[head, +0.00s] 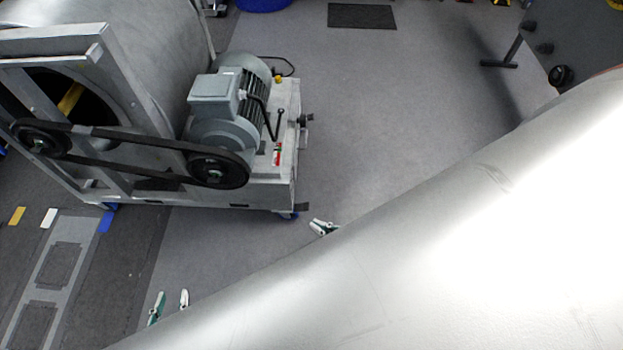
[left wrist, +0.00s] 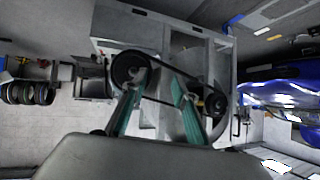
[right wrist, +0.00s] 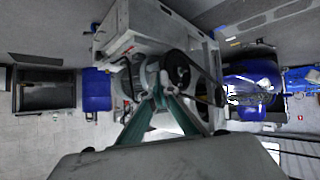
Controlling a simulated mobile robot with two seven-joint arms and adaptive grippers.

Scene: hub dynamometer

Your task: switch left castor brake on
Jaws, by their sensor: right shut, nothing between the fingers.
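The grey wheeled machine (head: 262,192) stands at the left in the head view, with a motor, belt and pulleys. A blue castor (head: 290,215) with a dark pedal-like part (head: 301,207) shows under its near right corner. More blue shows low at its left corner, where I cannot tell castor from floor tape. The brake's state is too small to read. My left gripper (head: 170,302) is open and empty over the floor in front of the machine. My right gripper (head: 322,227) is shut and empty, just right of and nearer than the blue castor, apart from it in the picture.
A large smooth silver surface fills the lower right of the head view and hides both arms. A dark mat (head: 362,16) lies at the back. A dark panel on a stand (head: 580,40) is at the upper right. Grey floor right of the machine is clear.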

